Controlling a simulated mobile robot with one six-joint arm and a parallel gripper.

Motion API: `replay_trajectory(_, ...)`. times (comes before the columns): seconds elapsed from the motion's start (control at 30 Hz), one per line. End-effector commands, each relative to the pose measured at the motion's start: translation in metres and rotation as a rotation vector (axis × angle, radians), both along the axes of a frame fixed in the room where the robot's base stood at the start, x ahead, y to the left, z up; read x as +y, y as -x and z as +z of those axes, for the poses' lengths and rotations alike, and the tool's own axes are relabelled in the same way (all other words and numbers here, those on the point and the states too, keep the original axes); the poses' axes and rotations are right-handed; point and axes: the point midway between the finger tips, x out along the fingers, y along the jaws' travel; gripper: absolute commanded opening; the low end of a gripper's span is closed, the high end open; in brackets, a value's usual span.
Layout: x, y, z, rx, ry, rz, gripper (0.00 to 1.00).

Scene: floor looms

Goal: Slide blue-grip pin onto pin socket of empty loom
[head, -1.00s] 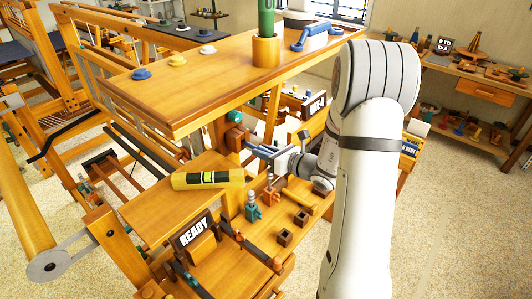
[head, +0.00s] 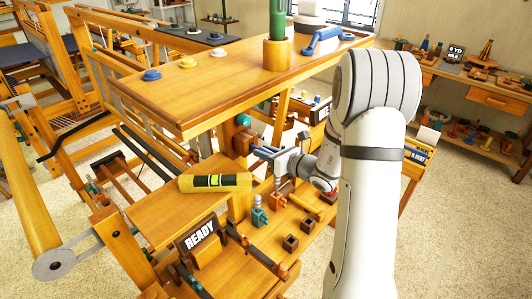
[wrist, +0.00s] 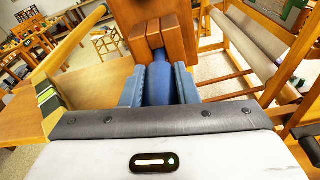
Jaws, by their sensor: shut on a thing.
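My gripper (head: 262,152) is shut on the blue-grip pin. It is beside the upright wooden post of the loom, under the top shelf. In the wrist view, the pin's blue grip (wrist: 158,84) lies between the two blue-grey fingers and points straight away from me. A brown wooden block (wrist: 157,36) with grooves stands right in front of the grip's far end. In the head view this darker block (head: 243,141) sits on the post below a teal knob (head: 243,120). The pin's tip is hidden, so I cannot tell whether it is in a socket.
A yellow level-like roll (head: 214,182) lies on the small wooden board left of my gripper. A READY sign (head: 199,234) stands in front. The lower deck holds a teal pin-like piece (head: 259,216) and small dark sockets (head: 291,243). The top shelf (head: 215,75) overhangs the gripper.

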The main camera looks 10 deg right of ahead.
Motion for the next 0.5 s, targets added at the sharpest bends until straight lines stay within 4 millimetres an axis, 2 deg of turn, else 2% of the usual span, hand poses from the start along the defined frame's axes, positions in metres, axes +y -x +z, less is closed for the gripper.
replay_trajectory(0.5, 0.0030, -0.0041, -0.0010, -0.001, 0.002, 0.000, 0.00)
